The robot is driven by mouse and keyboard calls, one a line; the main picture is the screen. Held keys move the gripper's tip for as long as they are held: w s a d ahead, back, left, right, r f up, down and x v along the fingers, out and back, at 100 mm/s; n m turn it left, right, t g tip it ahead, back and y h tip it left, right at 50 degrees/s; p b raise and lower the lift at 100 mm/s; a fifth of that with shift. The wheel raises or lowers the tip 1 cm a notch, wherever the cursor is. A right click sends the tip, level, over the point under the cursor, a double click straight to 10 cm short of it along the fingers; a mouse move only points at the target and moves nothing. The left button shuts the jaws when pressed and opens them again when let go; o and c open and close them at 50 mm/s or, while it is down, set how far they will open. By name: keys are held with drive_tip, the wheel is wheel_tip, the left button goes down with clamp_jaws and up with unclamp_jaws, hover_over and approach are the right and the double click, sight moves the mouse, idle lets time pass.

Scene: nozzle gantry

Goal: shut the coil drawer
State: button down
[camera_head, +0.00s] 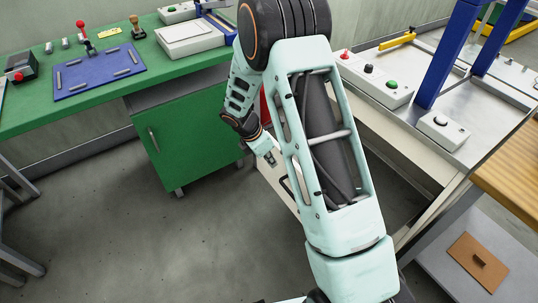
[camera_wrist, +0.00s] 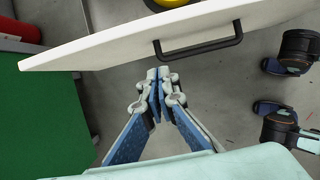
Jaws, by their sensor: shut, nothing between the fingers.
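The coil drawer's white front (camera_wrist: 110,45) crosses the top of the wrist view, with a black bar handle (camera_wrist: 200,45) on it. Part of a yellow round thing (camera_wrist: 172,2) shows just behind the front's upper edge. In the head view the pale drawer (camera_head: 272,177) stands out from under the white bench, partly hidden by my arm. My gripper (camera_wrist: 158,77) is shut and empty, its fingertips close to the drawer front, left of the handle. In the head view my gripper (camera_head: 268,158) points down beside the drawer. Whether it touches the front cannot be told.
A green bench (camera_head: 60,110) with a closed cabinet door stands at the left. The white bench (camera_head: 420,150) at the right carries a button box (camera_head: 375,80) and a blue gantry (camera_head: 445,55). A wooden top (camera_head: 510,175) is at the far right. Grey floor lies open at left.

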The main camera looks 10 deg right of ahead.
drive_tip(key=d+f, duration=0.1)
drive_tip(key=w+d+f, duration=0.1)
drive_tip(key=d+f, duration=0.1)
drive_tip(key=shift+w+d+f, duration=0.3)
drive_tip(key=shift+w+d, duration=0.05)
drive_tip(key=shift+d, duration=0.05)
drive_tip(key=shift+w+d, duration=0.25)
drive_tip(key=shift+d, duration=0.4)
drive_tip(key=shift+d, duration=0.1)
